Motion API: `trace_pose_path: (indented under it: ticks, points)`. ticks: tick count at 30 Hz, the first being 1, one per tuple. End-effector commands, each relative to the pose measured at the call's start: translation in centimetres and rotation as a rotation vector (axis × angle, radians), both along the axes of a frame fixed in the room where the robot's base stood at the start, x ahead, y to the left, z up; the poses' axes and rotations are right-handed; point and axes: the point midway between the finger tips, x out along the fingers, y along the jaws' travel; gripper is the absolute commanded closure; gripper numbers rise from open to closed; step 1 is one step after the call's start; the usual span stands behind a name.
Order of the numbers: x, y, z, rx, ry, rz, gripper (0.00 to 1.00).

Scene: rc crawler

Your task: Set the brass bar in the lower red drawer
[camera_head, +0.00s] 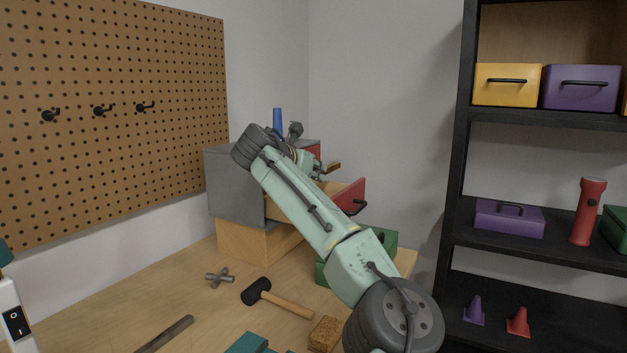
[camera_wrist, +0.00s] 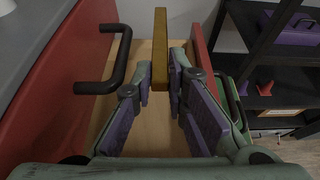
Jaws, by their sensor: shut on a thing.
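My gripper (camera_wrist: 164,76) is shut on the brass bar (camera_wrist: 160,50), which stands out between the fingertips in the wrist view. In the head view the bar (camera_head: 331,168) shows as a small brass piece beyond my wrist. The lower red drawer (camera_head: 351,197) is pulled out from the grey cabinet (camera_head: 232,185). My gripper and the bar are over the open drawer. Its pale wooden inside (camera_wrist: 142,142) shows beneath them in the wrist view, between the shut upper red front at left and the drawer's own red front (camera_wrist: 208,40) at right. My arm hides part of the drawer in the head view.
A black handle (camera_wrist: 115,70) juts from the upper front, close left of the fingers. A green box (camera_head: 385,240) stands beside the drawer. A mallet (camera_head: 280,298), a sponge-like block (camera_head: 324,333) and other tools lie on the bench. A black shelf (camera_head: 455,190) stands at right.

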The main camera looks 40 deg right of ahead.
Motion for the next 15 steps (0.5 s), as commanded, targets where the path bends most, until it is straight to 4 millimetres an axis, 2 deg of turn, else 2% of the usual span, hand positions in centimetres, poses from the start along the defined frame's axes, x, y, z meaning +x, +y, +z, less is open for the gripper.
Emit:
trace_pose_path:
  ticks: [1, 6, 9, 15]
  points:
    - [0.5, -0.2, 0.2, 0.000, 0.000, 0.000, 1.00]
    - [0.4, -0.2, -2.5, -0.001, 0.003, 0.001, 1.00]
    - [0.4, -0.2, -3.4, -0.002, -0.001, 0.001, 1.00]
    - [0.4, -0.2, -3.5, 0.000, -0.002, 0.001, 1.00]
